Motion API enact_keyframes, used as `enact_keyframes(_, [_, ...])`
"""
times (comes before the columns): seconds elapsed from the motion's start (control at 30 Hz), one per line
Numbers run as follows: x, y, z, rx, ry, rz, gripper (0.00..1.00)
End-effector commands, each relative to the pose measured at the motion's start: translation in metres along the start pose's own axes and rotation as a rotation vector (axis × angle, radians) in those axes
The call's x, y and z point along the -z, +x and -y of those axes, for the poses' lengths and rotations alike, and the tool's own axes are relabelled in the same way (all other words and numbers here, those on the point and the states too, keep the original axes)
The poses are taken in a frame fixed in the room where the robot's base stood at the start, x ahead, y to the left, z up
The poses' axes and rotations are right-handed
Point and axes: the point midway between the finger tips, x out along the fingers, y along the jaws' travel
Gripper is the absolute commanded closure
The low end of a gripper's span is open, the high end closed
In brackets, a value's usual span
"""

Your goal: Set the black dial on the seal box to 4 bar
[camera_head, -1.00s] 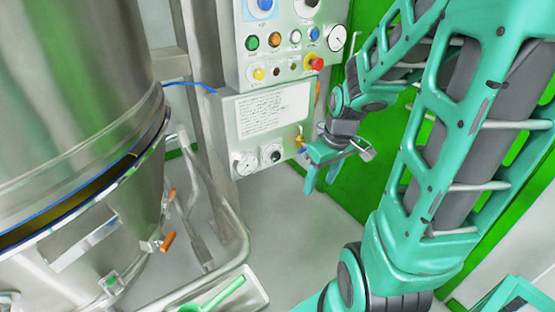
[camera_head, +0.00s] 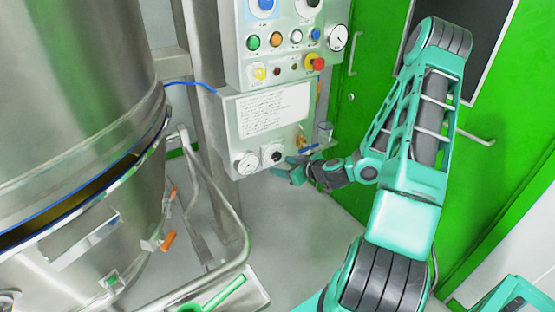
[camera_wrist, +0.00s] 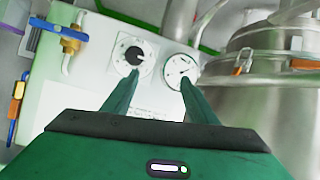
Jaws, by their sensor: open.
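The seal box (camera_head: 237,117) is a pale metal box below the control panel, with a printed label on its face. Its black dial (camera_head: 272,154) sits low on the face, right of a white round gauge (camera_head: 245,163). In the wrist view the black dial (camera_wrist: 134,56) shows on a pale square plate, with the gauge (camera_wrist: 181,70) to its right. My gripper (camera_head: 284,171) is just below and right of the dial. In the wrist view its two fingers (camera_wrist: 157,80) are apart and empty, pointing toward the box, tips near the dial and gauge. The dial's scale is too small to read.
A valve with a blue handle (camera_wrist: 58,31) is left of the dial in the wrist view. The control panel (camera_head: 278,65) with several buttons is above. A large steel vessel (camera_head: 70,110) and bent pipe frame (camera_head: 215,205) stand left. Green doors (camera_head: 375,85) are right.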

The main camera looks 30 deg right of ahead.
Motion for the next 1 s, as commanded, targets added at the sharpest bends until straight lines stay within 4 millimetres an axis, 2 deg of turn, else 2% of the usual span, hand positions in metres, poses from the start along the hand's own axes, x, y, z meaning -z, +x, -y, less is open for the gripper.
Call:
enact_keyframes(0.1, [-0.007, 0.003, -0.021, -0.085, 0.035, -0.035, 0.47])
enact_keyframes(0.2, [-0.01, 0.003, -0.032, -0.133, 0.049, -0.049, 0.47])
enact_keyframes(0.37, [-0.011, 0.007, -0.04, -0.163, 0.054, -0.057, 0.47])
enact_keyframes(0.47, [-0.011, 0.016, -0.041, -0.163, 0.052, -0.057, 0.47])
enact_keyframes(0.8, [-0.007, 0.073, -0.05, -0.161, 0.051, -0.058, 0.47])
enact_keyframes(1.0, [-0.007, 0.099, -0.054, -0.161, 0.053, -0.057, 0.47])
